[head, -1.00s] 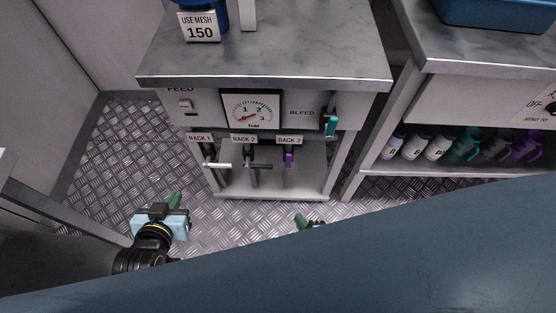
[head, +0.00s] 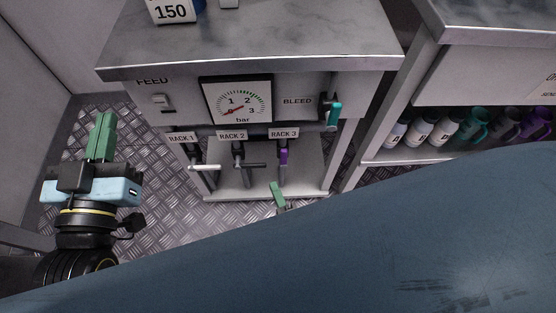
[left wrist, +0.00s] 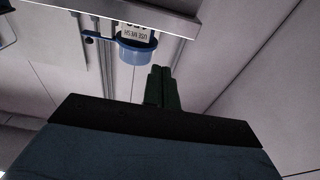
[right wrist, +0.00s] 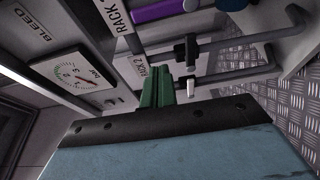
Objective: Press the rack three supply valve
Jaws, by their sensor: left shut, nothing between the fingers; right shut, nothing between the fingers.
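The rack three supply valve has a purple handle (head: 283,156) that hangs straight down under the RACK 3 label (head: 283,133) in the head view. A purple bar, apparently the same handle, shows at the top of the right wrist view (right wrist: 160,10). My right gripper (head: 276,190) is shut and empty, with its green fingertips just below that handle and apart from it in the head view. It also shows in the right wrist view (right wrist: 158,86), near the RACK 2 label. My left gripper (head: 103,128) is shut and empty, left of the cabinet.
The rack 1 valve's white handle (head: 205,167) and the rack 2 valve's dark handle (head: 252,165) both point right. Above are a pressure gauge (head: 237,101) and a teal bleed handle (head: 333,113). Bottles (head: 442,131) stand on the right shelf. My arm covers the bottom right.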

